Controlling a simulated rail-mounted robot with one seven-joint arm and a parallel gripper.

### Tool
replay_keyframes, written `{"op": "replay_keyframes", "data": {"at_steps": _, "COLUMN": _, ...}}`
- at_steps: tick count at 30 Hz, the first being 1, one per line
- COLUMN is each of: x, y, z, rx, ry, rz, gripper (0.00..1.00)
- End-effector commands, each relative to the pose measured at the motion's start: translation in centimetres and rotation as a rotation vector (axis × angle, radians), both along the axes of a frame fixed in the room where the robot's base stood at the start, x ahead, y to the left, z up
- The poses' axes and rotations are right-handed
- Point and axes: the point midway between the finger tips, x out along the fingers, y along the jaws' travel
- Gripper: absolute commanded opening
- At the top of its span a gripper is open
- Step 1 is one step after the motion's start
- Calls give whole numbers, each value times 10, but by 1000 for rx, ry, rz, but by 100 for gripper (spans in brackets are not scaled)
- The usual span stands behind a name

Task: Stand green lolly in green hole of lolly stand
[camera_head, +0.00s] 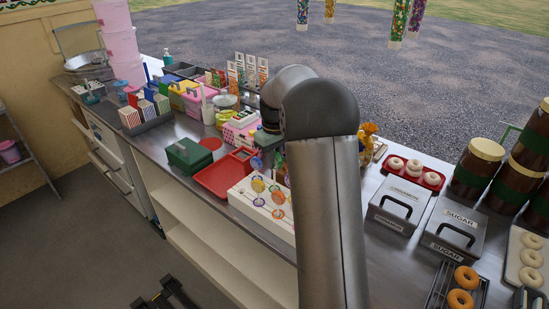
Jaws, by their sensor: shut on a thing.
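The lolly stand (240,197) is a white block at the front edge of the counter, with coloured rings around its holes. Several lollies stand in it, among them an orange one (257,185) and a blue one (256,163). My gripper (270,146) is above the stand's far side, partly hidden by my own arm. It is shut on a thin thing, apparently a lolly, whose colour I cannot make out. My arm covers the right part of the stand. I cannot pick out the green lolly or the green hole for certain.
A red tray (213,180) and a dark green box (189,154) lie left of the stand. Crowded sweets containers and a pink basket (240,132) stand behind. Grey lidded sugar bins (400,203) and a red doughnut tray (431,181) are to the right.

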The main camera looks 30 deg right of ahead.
Motion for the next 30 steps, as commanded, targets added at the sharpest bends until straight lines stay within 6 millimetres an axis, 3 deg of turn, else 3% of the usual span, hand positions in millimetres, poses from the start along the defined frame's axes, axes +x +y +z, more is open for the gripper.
{"op": "replay_keyframes", "data": {"at_steps": 30, "x": 0, "y": 0, "z": -13, "rx": 0, "ry": 0, "rz": 0, "gripper": 0}}
